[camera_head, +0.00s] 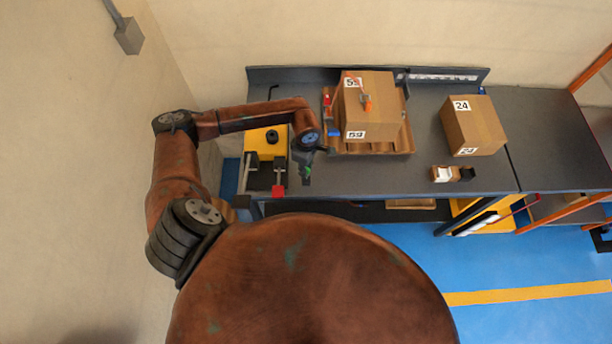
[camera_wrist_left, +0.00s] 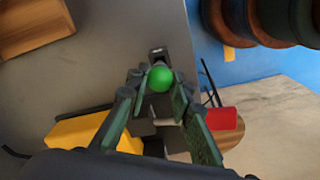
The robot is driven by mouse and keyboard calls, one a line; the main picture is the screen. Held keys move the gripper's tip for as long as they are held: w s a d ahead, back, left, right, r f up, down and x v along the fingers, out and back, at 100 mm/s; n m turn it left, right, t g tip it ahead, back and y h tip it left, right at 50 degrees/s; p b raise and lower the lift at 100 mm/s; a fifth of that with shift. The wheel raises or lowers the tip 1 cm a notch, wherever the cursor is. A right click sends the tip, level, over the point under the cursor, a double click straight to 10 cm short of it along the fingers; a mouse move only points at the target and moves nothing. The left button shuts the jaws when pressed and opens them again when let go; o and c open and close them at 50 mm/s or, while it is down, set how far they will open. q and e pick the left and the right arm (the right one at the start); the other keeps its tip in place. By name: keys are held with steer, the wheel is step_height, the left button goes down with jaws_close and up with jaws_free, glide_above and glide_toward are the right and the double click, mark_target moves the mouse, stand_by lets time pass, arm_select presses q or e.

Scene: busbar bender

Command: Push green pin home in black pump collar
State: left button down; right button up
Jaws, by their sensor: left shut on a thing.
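The green pin shows as a round green head (camera_wrist_left: 159,79) in the left wrist view, between the fingertips of my left gripper (camera_wrist_left: 158,88). The fingers are closed in on it. In the head view my left gripper (camera_head: 306,170) is small, at the table's front edge, just right of the yellow bender (camera_head: 254,146), with a bit of green at its tip. A small dark block (camera_wrist_left: 158,54) shows just beyond the green head; I cannot tell whether it is the black pump collar. The pin's shank is hidden, so its depth cannot be told. My right gripper is not in view.
Right of the gripper, a carton (camera_head: 378,112) stands on a brown pallet (camera_head: 390,146). Another carton (camera_head: 472,125) and small boxes lie farther right. The grey tabletop (camera_head: 375,178) between is clear.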

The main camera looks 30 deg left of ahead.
arm_select(q)
steer(key=shift+r, duration=0.3)
steer(key=shift+r+p, duration=1.25)
steer(key=shift+r, duration=1.25)
